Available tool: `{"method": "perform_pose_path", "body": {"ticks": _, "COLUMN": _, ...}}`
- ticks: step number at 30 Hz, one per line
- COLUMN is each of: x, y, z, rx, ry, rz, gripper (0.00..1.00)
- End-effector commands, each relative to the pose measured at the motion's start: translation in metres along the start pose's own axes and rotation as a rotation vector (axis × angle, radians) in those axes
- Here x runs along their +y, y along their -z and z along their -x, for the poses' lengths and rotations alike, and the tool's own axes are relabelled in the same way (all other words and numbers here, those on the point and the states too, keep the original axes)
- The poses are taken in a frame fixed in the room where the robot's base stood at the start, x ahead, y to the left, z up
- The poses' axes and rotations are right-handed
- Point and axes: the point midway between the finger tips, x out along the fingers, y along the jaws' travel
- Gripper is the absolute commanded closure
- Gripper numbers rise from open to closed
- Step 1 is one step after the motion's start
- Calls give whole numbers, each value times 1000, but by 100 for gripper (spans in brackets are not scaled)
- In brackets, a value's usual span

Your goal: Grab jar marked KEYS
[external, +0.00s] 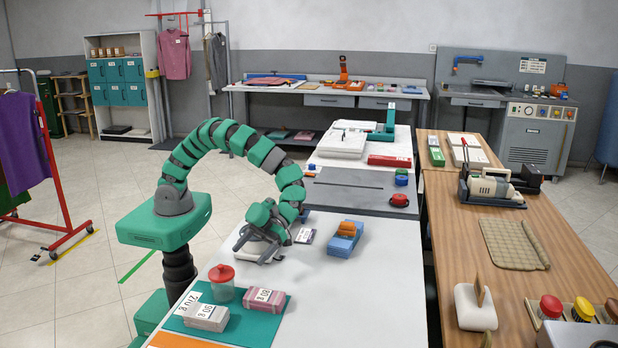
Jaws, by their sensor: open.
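A clear jar with a red lid (222,284) stands upright on the teal mat (257,331) at the near left of the white table. No KEYS marking can be read on it from this view. My gripper (254,258) is low over the white table, behind and to the right of the jar and apart from it. Its jaws are open, and I see nothing held between them. My arm arches up from its base on the left and comes down to the gripper.
Labelled bundles (206,317) and a pinkish bundle (265,300) lie close to the jar on the mat. A small labelled card (305,236) and a blue box with an orange item (344,240) are right of my gripper. The table's front right is clear.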

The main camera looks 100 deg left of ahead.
Motion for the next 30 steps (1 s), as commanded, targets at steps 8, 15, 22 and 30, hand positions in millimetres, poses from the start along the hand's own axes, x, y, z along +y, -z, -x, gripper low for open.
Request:
{"method": "perform_pose_path", "body": {"ticks": 8, "x": 0, "y": 0, "z": -48, "rx": 0, "ry": -3, "rz": -4, "gripper": 14}}
{"method": "perform_pose_path", "body": {"ticks": 15, "x": -1, "y": 0, "z": -78, "rx": -1, "ry": 2, "rz": -2, "gripper": 14}}
{"method": "perform_pose_path", "body": {"ticks": 22, "x": -2, "y": -1, "z": -93, "rx": -2, "ry": 2, "rz": -2, "gripper": 14}}
{"method": "perform_pose_path", "body": {"ticks": 30, "x": -3, "y": 0, "z": -128, "rx": 1, "ry": 1, "rz": -2, "gripper": 14}}
